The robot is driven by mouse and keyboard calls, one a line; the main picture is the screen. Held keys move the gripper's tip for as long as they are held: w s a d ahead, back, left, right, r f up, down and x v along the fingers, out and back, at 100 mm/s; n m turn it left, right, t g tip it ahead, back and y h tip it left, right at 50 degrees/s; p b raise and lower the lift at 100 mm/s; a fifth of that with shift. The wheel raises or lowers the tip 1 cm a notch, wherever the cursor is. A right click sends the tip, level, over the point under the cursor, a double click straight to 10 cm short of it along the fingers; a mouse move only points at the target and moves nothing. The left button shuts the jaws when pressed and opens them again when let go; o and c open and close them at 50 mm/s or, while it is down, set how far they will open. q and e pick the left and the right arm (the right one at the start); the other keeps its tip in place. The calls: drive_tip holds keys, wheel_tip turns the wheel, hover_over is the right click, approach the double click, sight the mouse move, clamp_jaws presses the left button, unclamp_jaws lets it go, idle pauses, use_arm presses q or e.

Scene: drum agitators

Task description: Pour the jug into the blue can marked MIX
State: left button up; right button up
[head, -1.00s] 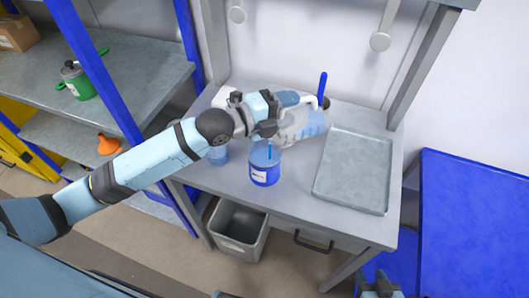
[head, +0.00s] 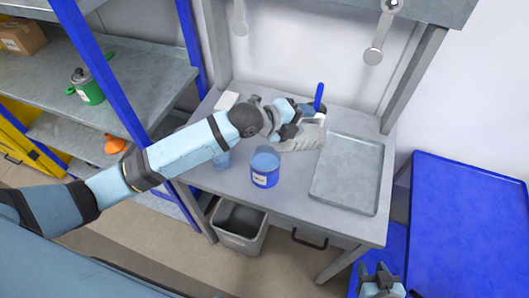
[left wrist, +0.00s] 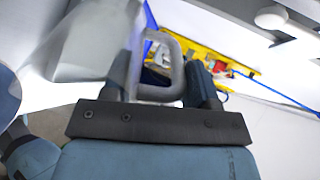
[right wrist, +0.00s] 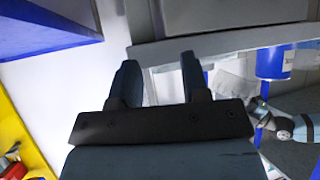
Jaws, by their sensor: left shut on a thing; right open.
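The blue can (head: 264,179) stands upright on the grey bench. It has a white label, too small to read, and light blue liquid shows inside near its rim. My left gripper (head: 290,127) is shut on the handle of the translucent grey jug (head: 302,140), behind and right of the can. The jug looks tilted and apart from the can; I see no stream. In the left wrist view the jug's handle (left wrist: 172,70) is between the fingers and its body (left wrist: 95,45) is at the left. My right gripper (head: 381,272) is open and empty, low in front of the bench.
A shallow grey tray (head: 347,205) lies right of the can. A blue upright stick (head: 319,93) stands behind the jug. A grey bin (head: 239,237) is below the bench's front edge.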

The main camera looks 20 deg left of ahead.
sight(313, 125)
use_arm(q)
drive_tip(key=w+d+g+y+p, duration=0.1)
drive_tip(key=p, duration=0.2)
drive_tip(key=shift+w+d+f+p, duration=0.1)
drive_tip(key=shift+d+f+p, duration=0.05)
drive_tip(key=shift+p, duration=0.15)
drive_tip(key=f+g+y, duration=0.1)
drive_tip(key=w+d+f+g+y, duration=0.1)
drive_tip(key=f+y+b, duration=0.1)
drive_tip(key=shift+w+d+f+g, duration=0.35)
drive_tip(key=shift+d+f+g, duration=0.05)
drive_tip(key=w+d+g+y, duration=0.4)
drive_tip(key=d+y, duration=0.1)
drive_tip(key=shift+w+f+g+y, duration=0.15)
drive_tip(key=shift+f+g+y, duration=0.15)
drive_tip(key=shift+g, duration=0.1)
use_arm(e)
wheel_tip(313, 125, up, 3)
drive_tip(key=shift+d+f+m, duration=0.1)
drive_tip(key=shift+d+m, duration=0.05)
drive_tip(key=shift+m, duration=0.15)
